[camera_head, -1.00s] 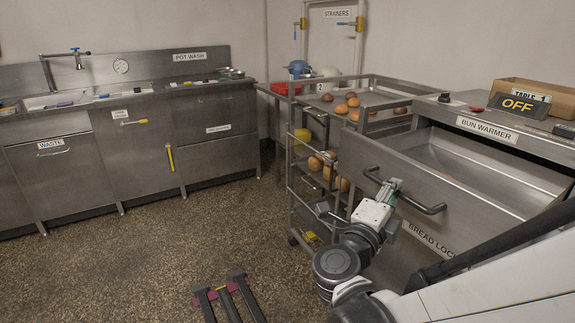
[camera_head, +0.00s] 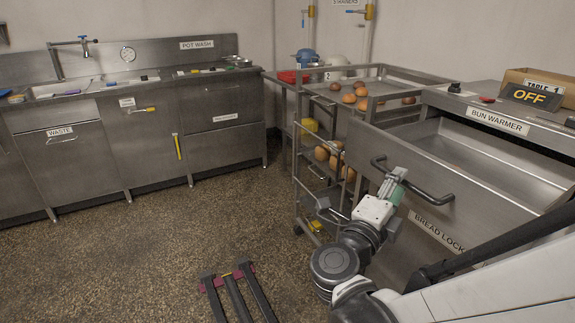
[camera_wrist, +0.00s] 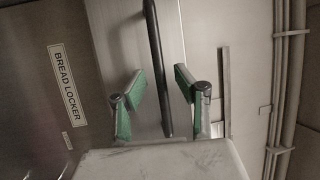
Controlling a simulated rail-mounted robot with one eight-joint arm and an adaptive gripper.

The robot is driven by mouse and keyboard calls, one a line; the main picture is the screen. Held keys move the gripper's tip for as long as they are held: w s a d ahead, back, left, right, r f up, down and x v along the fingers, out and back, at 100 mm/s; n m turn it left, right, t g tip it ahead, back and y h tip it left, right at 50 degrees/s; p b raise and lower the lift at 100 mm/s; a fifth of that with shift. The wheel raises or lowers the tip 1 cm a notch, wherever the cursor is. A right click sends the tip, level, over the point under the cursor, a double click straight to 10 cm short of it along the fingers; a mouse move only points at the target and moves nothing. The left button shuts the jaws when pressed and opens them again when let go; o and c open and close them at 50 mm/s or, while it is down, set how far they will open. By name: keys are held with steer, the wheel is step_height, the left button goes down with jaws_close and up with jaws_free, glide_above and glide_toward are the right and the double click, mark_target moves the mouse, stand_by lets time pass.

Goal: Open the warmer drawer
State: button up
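The warmer drawer (camera_head: 440,205) stands pulled out of the bun warmer (camera_head: 497,122), with its empty-looking metal inside showing. Its dark bar handle (camera_head: 425,192) is on the front panel. My gripper (camera_head: 398,182) is at the left part of the handle. In the wrist view, the handle (camera_wrist: 158,65) runs between my gripper's two green-padded fingers (camera_wrist: 160,88). The fingers are spread, with a visible gap on each side of the bar. The drawer front (camera_wrist: 110,40) is behind them.
A "BREAD LOCK" panel (camera_head: 437,230) is below the drawer. A wire-sided trolley (camera_head: 300,160) with buns stands close left of the drawer. A small dark-pronged frame (camera_head: 235,290) is on the floor. The floor (camera_head: 130,260) at left is clear.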

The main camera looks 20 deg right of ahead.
steer(key=v, duration=1)
steer(key=shift+w+d, duration=0.1)
stand_by(0.4)
steer(key=w+a+r+n+t+y+p, duration=0.2)
steer(key=w+a+r+n+t+y, duration=0.3)
steer(key=a+n+y, duration=0.5)
steer(key=w+a+r+n+t+y+p, duration=0.35)
steer(key=w+a+r+n+y, duration=0.35)
steer(key=n, duration=0.4)
steer(key=s+d+f+n+g+p, duration=0.3)
steer(key=s+d+f+n+g, duration=0.4)
steer(key=s+f+g, duration=0.3)
steer(key=s+d+g, duration=0.1)
steer(key=s+g, duration=0.1)
steer(key=s, duration=0.1)
steer(key=shift+d+f+g, duration=0.2)
steer(key=shift+f+g, duration=0.15)
